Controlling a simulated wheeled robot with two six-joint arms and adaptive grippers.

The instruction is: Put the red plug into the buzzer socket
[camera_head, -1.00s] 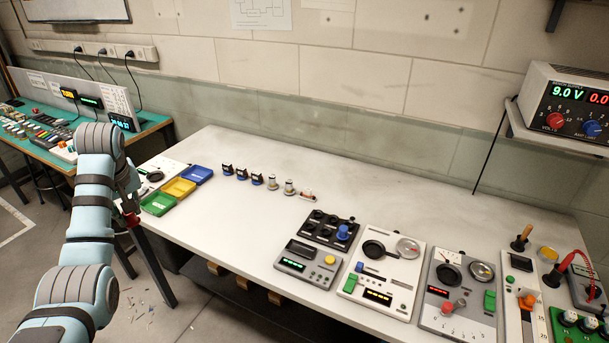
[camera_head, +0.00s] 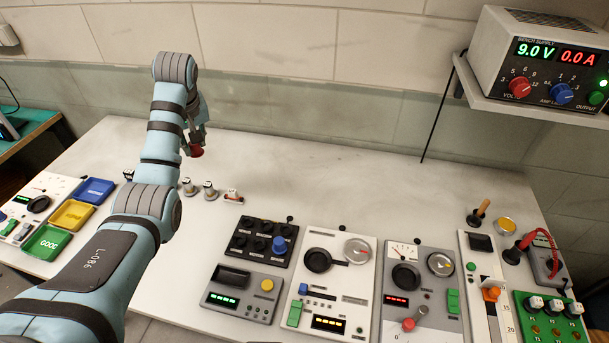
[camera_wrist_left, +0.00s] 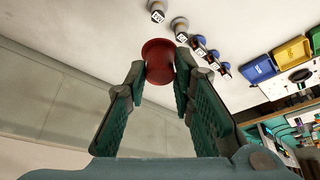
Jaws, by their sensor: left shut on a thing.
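My left gripper (camera_head: 195,138) is shut on a red, round, spool-shaped piece (camera_head: 197,151) and holds it above the back left of the bench. In the left wrist view the red piece (camera_wrist_left: 158,62) sits between the two fingertips (camera_wrist_left: 160,76). I cannot tell for sure that it is the red plug. A red lead (camera_head: 543,233) with a dark-and-red end (camera_head: 513,256) arches to a grey box (camera_head: 545,265) at the far right. No socket is readable as the buzzer's. My right gripper is not in view.
Blue (camera_head: 95,190), yellow (camera_head: 72,214) and green (camera_head: 47,243) trays lie at left. Several small parts (camera_head: 209,190) stand in a row below the gripper. Instrument panels (camera_head: 330,280) line the front. A shelf (camera_head: 520,103) holds the bench supply (camera_head: 545,60). The back middle is clear.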

